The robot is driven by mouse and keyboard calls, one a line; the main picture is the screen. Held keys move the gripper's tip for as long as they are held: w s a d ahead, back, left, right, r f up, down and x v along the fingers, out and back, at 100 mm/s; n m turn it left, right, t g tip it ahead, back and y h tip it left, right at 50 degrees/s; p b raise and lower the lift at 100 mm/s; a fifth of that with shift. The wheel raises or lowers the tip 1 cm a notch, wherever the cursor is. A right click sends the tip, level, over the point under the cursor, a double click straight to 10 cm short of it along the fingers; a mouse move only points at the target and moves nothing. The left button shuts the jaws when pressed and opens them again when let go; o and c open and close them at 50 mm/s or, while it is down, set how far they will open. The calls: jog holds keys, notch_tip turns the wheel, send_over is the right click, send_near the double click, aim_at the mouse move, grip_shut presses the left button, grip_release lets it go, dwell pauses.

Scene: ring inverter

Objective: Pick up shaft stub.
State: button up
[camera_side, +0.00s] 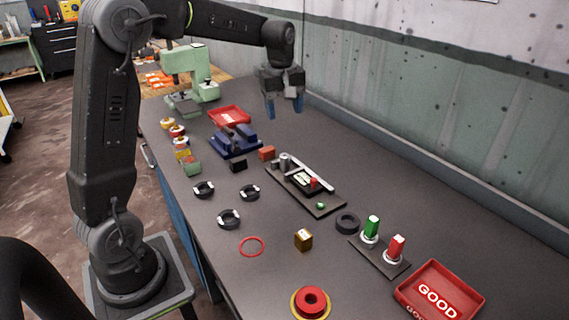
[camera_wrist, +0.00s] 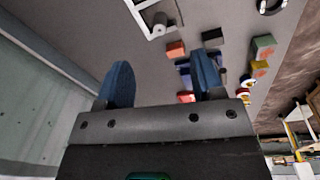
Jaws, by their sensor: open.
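A short grey cylinder (camera_side: 283,162), which looks like the shaft stub, stands at the far end of a dark fixture plate (camera_side: 320,207) in the side view. It also shows near the top of the wrist view (camera_wrist: 160,22), beyond the fingers. My gripper (camera_side: 284,106) is open and empty, with its blue fingers pointing down. It hangs well above the bench, near the wall and beyond the fixture plate. In the wrist view the two fingers of my gripper (camera_wrist: 162,72) are wide apart with nothing between them.
A blue vise-like block (camera_side: 235,142), a red tray (camera_side: 229,116) and a green press (camera_side: 188,72) stand farther back. Orange (camera_side: 267,153) and black (camera_side: 238,166) blocks lie beside the fixture. Several dark rings, a button box (camera_side: 380,255) and the GOOD tray (camera_side: 440,292) lie nearer.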

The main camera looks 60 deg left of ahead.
jog(key=w+a+f+n+g, duration=0.1)
jog(key=w+a+f+n, duration=0.25)
jog(key=a+f, duration=0.2)
send_over(285, 155)
jog(key=f, duration=0.7)
jog(key=shift+s+f, duration=0.3)
jog(key=shift+s, duration=0.1)
jog(key=shift+w+f, duration=0.15)
jog(key=shift+f, duration=1.2)
jog(key=shift+w+f, duration=0.15)
jog(key=shift+f, duration=1.15)
jog(key=c, duration=1.1)
grip_shut()
jog(key=shift+r, duration=0.15)
